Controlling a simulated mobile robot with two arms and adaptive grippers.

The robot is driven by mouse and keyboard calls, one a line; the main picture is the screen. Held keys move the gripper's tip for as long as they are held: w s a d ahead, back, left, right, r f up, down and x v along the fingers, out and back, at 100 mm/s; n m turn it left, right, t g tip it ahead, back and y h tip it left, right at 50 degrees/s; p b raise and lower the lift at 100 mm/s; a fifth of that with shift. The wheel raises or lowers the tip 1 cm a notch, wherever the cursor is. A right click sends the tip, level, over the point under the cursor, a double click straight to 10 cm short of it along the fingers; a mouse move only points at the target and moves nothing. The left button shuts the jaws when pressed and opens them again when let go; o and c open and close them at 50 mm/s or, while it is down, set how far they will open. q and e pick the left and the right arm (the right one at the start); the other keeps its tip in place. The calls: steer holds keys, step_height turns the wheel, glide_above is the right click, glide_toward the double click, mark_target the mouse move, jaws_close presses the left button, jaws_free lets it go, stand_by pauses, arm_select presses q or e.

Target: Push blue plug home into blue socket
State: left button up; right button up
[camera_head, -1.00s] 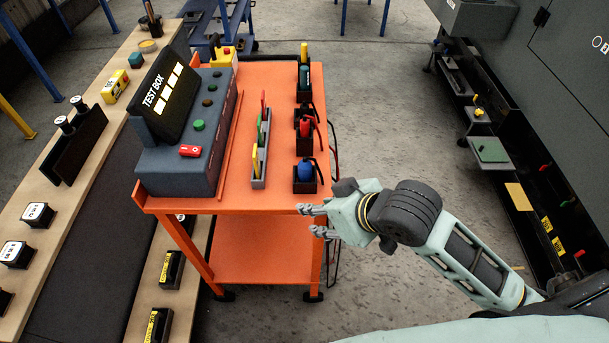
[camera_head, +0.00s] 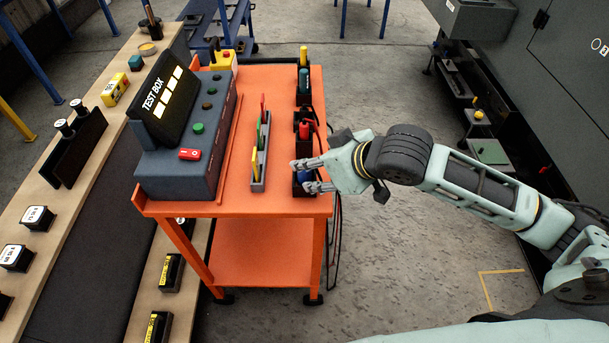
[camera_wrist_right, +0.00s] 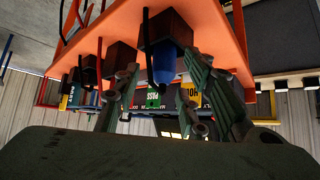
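The blue plug (camera_head: 305,177) sits in a dark holder at the front right corner of the orange cart. Much of it is hidden by my right gripper in the head view. My right gripper (camera_head: 302,175) is open, with its fingers spread over the plug's holder. In the right wrist view the blue plug (camera_wrist_right: 164,66) shows between the two fingers (camera_wrist_right: 163,80), with no clear contact visible. I cannot make out a blue socket in either view. My left gripper is not in view.
The orange cart (camera_head: 240,203) carries the test box (camera_head: 180,160), a grey rack (camera_head: 259,172) with yellow, green and red pieces, and a row of holders with a red plug (camera_head: 304,130) behind the blue one. Floor is clear right of the cart.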

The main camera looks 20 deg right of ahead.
steer(key=shift+x, duration=1)
